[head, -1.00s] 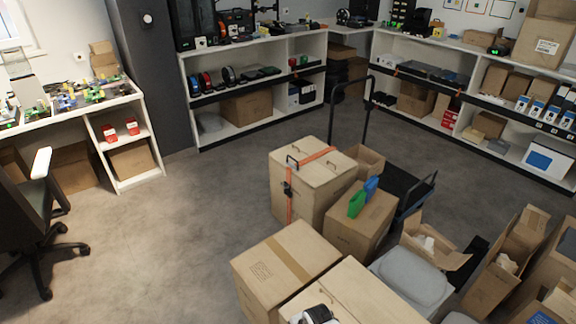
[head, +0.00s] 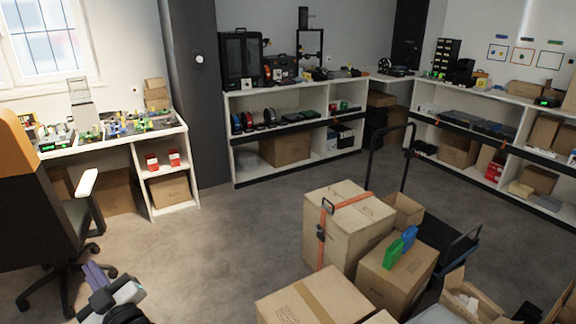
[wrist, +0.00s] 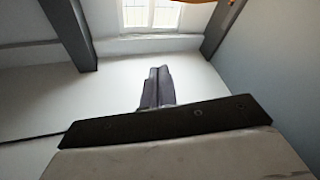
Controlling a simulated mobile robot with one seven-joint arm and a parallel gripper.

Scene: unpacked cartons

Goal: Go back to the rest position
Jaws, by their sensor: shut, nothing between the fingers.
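My gripper (head: 97,274) shows at the lower left of the head view, over the grey floor to the right of the office chair. Its two purple-grey fingers lie together, pointing up and to the left, with nothing held. In the wrist view the gripper (wrist: 157,88) is also shut, its fingers side by side in front of a pale wall and a bright window. Most of my arm is outside the head view.
An office chair (head: 28,190) stands close at the left, by a white workbench (head: 120,142). A strapped carton (head: 345,225) and several boxes fill the lower right, near a black trolley (head: 455,245). The mid-floor (head: 235,235) is clear.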

